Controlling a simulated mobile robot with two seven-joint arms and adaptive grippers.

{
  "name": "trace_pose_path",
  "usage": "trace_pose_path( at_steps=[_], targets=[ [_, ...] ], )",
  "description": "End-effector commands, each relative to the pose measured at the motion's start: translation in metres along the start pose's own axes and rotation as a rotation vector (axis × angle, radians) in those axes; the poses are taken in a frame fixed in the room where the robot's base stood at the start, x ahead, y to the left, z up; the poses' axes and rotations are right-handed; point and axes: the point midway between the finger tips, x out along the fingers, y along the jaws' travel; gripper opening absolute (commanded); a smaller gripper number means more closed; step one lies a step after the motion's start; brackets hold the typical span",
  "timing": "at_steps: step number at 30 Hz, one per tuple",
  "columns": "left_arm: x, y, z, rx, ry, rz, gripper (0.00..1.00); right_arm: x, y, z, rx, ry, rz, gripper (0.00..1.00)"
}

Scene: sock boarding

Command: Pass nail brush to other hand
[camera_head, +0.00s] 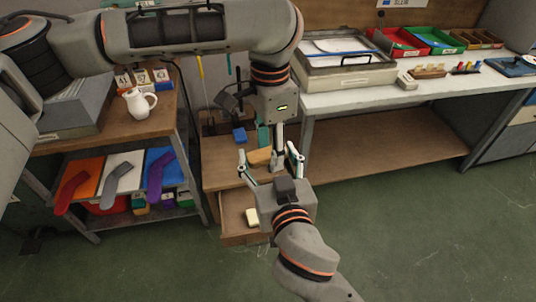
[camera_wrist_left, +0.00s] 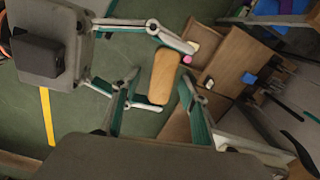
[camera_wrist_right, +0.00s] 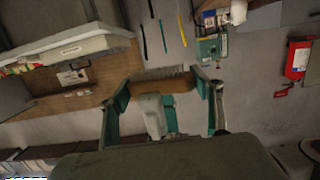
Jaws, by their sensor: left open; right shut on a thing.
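The nail brush (camera_head: 260,156) is a tan wooden block. It lies lengthwise between the widely spaced fingers of my right gripper (camera_head: 270,154), which grip it at its ends. In the right wrist view the brush (camera_wrist_right: 165,84) shows pale bristles on its far side. My left gripper (camera_head: 278,162) reaches down from above, right at the brush. In the left wrist view its open fingers stand on both sides of the brush (camera_wrist_left: 163,77), with visible gaps. A pale finger of the left gripper shows in front of the brush in the right wrist view.
A low wooden cabinet with an open drawer (camera_head: 237,229) stands behind and below the grippers. A white pitcher (camera_head: 140,103) is on the left shelf unit, above several socks on boards. A white-topped bench (camera_head: 430,94) with trays and bins is at right. Green floor lies open in front.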

Motion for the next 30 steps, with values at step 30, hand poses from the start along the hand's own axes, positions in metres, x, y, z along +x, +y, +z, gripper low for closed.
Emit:
trace_pose_path(
  at_steps=[30],
  targets=[
    [-0.063, -0.047, 0.025, -0.246, 0.015, 0.068, 0.44, 0.0, 0.0, 0.0, 0.0, 0.0, 0.001, 0.44]
  ],
)
